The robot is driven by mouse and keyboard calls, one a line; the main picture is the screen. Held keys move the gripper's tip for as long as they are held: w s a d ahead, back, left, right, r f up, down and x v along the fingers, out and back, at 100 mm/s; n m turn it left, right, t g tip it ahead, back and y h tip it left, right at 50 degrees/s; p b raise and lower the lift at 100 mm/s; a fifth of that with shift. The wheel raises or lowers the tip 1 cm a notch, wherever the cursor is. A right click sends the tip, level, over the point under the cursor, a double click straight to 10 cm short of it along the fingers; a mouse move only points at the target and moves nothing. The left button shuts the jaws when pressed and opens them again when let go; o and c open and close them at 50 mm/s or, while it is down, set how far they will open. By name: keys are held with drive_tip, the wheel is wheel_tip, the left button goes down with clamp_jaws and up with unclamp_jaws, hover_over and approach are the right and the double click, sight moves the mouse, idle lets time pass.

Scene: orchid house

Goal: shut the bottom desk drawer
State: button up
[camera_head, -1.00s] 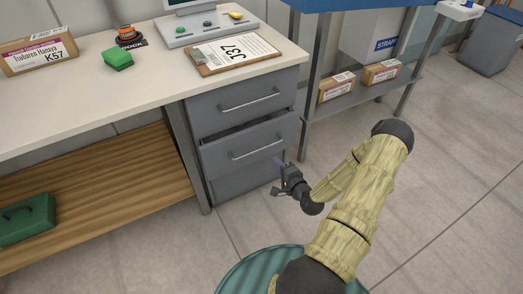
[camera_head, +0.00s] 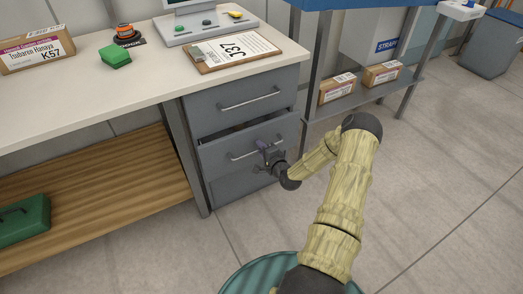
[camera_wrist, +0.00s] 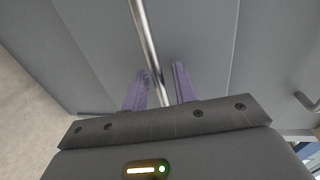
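The grey desk drawer unit (camera_head: 204,115) shows two drawer fronts with handles. The lower handled drawer (camera_head: 220,157) stands slightly out, with a dark gap above its front. Its bar handle (camera_head: 243,156) also shows in the wrist view (camera_wrist: 142,35). A plain grey panel (camera_head: 228,188) lies beneath, with no handle visible on it. My gripper (camera_head: 264,148) is at the right part of the lower handle. In the wrist view its two purple fingers (camera_wrist: 160,88) are apart, one on each side of the bar. Whether they touch it is unclear.
The top drawer (camera_head: 215,100) looks shut. The desk top (camera_head: 90,95) overhangs the unit and carries a clipboard (camera_head: 232,52). A blue-topped stand with a grey shelf (camera_head: 350,104) is to the right. Open floor (camera_head: 430,200) lies right and in front.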

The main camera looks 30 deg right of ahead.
clamp_jaws()
drive_tip(key=w, duration=0.4)
drive_tip(key=shift+w+r+b, duration=0.15)
drive_tip(key=shift+w+b, duration=0.1)
drive_tip(key=shift+b, duration=0.15)
unclamp_jaws()
drive_tip(key=shift+a, duration=0.1)
drive_tip(key=p+v, duration=0.4)
drive_tip(key=v, duration=1.3)
drive_tip(key=shift+s+p, duration=0.25)
drive_tip(key=shift+p, duration=0.1)
